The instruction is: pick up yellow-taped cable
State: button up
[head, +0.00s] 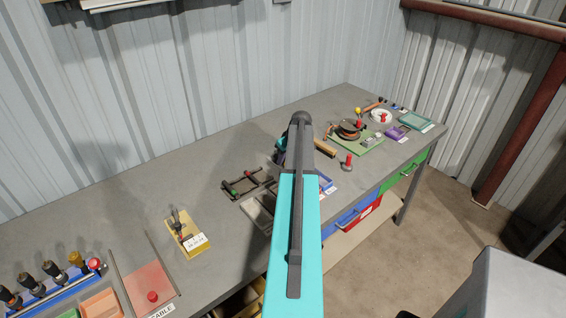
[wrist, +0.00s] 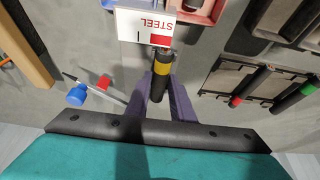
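The yellow-taped cable (wrist: 161,70) is a short dark cylinder with a yellow band, in the middle of the wrist view. Its near end points toward the camera. My gripper (wrist: 162,80) has one purple-grey finger on each side of it, and both fingertips press close against it, so it looks shut on the cable. The cable looks larger than the cables on the rack and appears raised off the bench. In the head view my own arm hides the gripper and this cable.
A STEEL label (wrist: 146,27) and a pink tray (wrist: 206,12) lie beyond the cable. A rack at right holds a red-banded cable (wrist: 252,84) and a green-banded cable (wrist: 297,96). A blue-and-red item (wrist: 77,95) is at left. The bench (head: 215,160) is clear behind the rack.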

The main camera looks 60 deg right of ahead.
grip_shut()
jog(key=shift+r, duration=0.15)
jog(key=shift+r+b, duration=0.85)
jog(key=shift+r, duration=0.2)
jog(key=s+a+r+b, duration=0.1)
jog(key=s+b, duration=0.1)
jog(key=s, duration=0.3)
jog(key=s+a+b, duration=0.2)
jog(key=s, duration=0.3)
jog(key=s+a+r+b, duration=0.1)
jog(key=s+a, duration=0.1)
jog(key=s, duration=0.3)
jog(key=shift+s+r+b, duration=0.1)
jog(key=shift+r+b, duration=0.2)
jog(key=shift+b, duration=0.1)
